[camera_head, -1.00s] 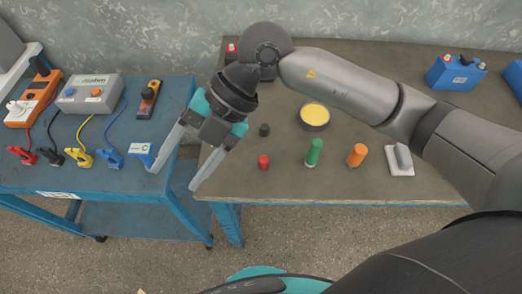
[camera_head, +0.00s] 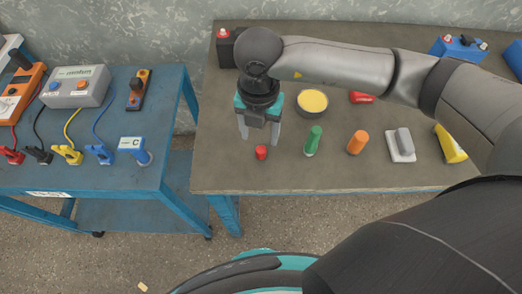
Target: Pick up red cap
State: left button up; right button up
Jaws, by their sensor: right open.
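The red cap (camera_head: 261,152) stands on the brown table (camera_head: 228,172), near its front left part. My right gripper (camera_head: 259,138) is open and points down, just behind and above the red cap. Its two pale fingers show on either side, with no thing seen between them. I cannot tell whether the fingers touch the table. The black cap seen earlier is hidden behind the gripper. My left gripper is not in view.
A green cylinder (camera_head: 313,140), an orange cylinder (camera_head: 357,142) and a grey-handled block (camera_head: 402,145) stand to the right. A yellow-filled round dish (camera_head: 312,102) is behind them. A blue cart (camera_head: 105,190) with a meter and clamps stands left.

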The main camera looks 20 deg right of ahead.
aim_at(261, 149)
jog(key=shift+d+f+b, duration=0.2)
jog(key=shift+f+b, duration=0.25)
jog(key=shift+f, duration=2.55)
jog(key=shift+c, duration=0.3)
grip_shut()
